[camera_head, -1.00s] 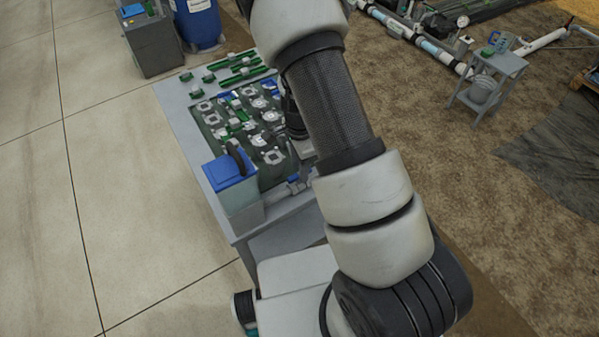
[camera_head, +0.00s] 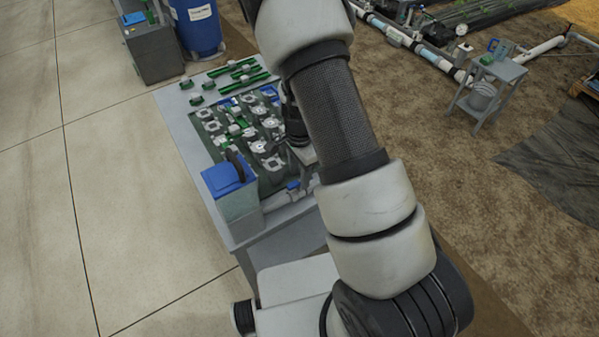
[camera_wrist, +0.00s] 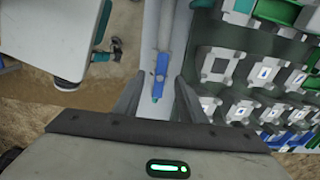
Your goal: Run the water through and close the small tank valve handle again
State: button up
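The small tank (camera_head: 238,203) is a pale box with a blue lid and a dark handle on top, at the near end of the bench in the head view. A blue valve handle (camera_head: 293,185) shows to its right. In the wrist view, the blue handle (camera_wrist: 161,68) looks long and narrow and lies roughly in line with a grey pipe (camera_wrist: 166,25). My gripper (camera_wrist: 157,95) is open, its two fingers either side of the handle's near end, with gaps showing. In the head view, my arm largely hides the gripper. I see no flowing water.
The grey bench (camera_head: 195,148) carries a dark panel of several white and blue fittings, close to the right of my gripper in the wrist view. Green parts (camera_head: 240,75) lie at its far end. A blue drum (camera_head: 197,28) stands behind. Open tiled floor lies left.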

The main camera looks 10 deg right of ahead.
aim_at(299, 180)
jog(key=shift+f+b, duration=1.6)
jog(key=shift+f, duration=0.6)
jog(key=shift+r, duration=0.1)
